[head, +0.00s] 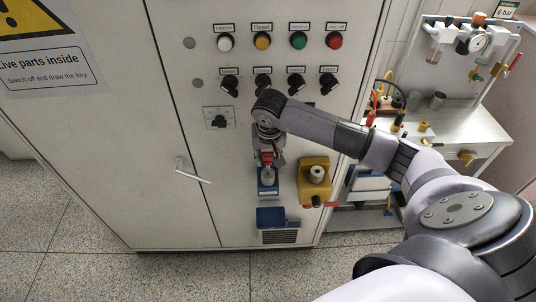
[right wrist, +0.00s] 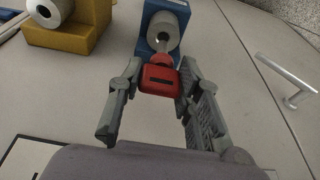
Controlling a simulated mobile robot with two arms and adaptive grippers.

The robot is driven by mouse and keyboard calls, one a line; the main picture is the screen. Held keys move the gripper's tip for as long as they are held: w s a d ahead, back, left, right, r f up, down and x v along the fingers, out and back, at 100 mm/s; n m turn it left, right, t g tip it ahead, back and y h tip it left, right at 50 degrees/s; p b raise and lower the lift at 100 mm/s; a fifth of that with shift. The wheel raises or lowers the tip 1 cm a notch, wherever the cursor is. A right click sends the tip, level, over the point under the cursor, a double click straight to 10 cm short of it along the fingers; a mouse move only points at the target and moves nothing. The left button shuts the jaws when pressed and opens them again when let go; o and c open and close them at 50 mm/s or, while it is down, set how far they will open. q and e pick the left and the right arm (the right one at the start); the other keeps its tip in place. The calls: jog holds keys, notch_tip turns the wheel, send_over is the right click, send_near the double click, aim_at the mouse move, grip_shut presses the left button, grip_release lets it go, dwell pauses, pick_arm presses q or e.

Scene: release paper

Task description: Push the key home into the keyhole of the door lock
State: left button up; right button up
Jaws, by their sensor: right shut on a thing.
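The key has a red head (right wrist: 160,80) that sits between the fingertips of my right gripper (right wrist: 161,71). The lock is a grey metal cylinder (right wrist: 164,31) on a blue mount (right wrist: 143,46) on the cabinet door. The key points at the cylinder's face, and a short bit of shaft shows between head and cylinder. I cannot tell how deep the tip is. In the head view my right gripper (head: 268,151) hangs just above the lock cylinder (head: 268,175), with the red key head (head: 267,159) between them. The keyhole is hidden. My left gripper is not in view.
A yellow mount (head: 315,188) with another cylinder stands right of the blue one. A door handle (head: 192,172) sticks out to the left. Knobs and push buttons (head: 263,41) line the panel above. A blue box (head: 271,217) is below, a workbench (head: 470,130) at right.

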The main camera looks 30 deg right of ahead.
aim_at(268, 161)
jog(key=shift+f+b, duration=0.1)
jog(key=shift+b, duration=0.65)
dwell(1.8)
jog(key=shift+s+a+b+x, duration=0.1)
jog(key=shift+s+b+x, duration=0.05)
jog(key=shift+b+x, duration=0.6)
jog(key=shift+s+a+b+x, duration=0.1)
jog(key=shift+s+b+x, duration=0.05)
jog(key=shift+b+x, duration=0.6)
jog(key=shift+s+a+b+x, duration=0.1)
jog(key=shift+s+b+x, duration=0.05)
jog(key=shift+b+x, duration=0.55)
jog(key=o, duration=1.3)
jog(key=shift+f, duration=0.1)
jog(key=v, duration=1.2)
